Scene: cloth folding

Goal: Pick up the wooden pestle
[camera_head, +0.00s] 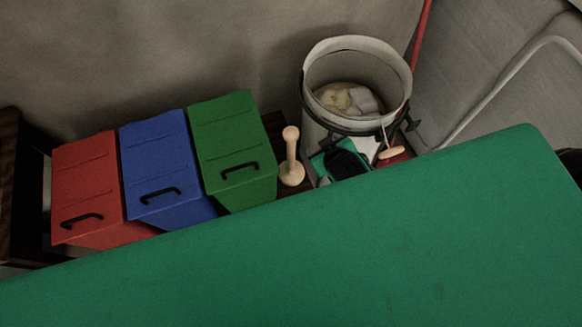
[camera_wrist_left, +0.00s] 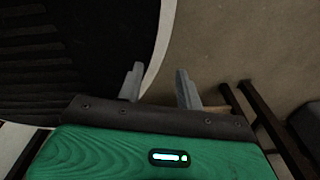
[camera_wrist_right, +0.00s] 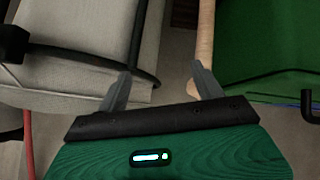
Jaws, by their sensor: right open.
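The wooden pestle (camera_head: 291,160) is light in colour and stands upright in the head view, its wide end down, between the green bin and the bucket. In the right wrist view the pale wooden shaft (camera_wrist_right: 205,40), likely the pestle, runs down to the right-hand finger and passes behind it. My right gripper (camera_wrist_right: 158,78) is open, with nothing visibly held; whether the finger touches the shaft I cannot tell. My left gripper (camera_wrist_left: 157,78) is open and empty, over a dark rounded surface and floor.
Red (camera_head: 88,190), blue (camera_head: 160,160) and green (camera_head: 233,140) lidded bins stand left of the pestle. A pale bucket (camera_head: 315,75) with a dark band stands on its right, with clutter below. A wide green surface (camera_head: 400,250) fills the front.

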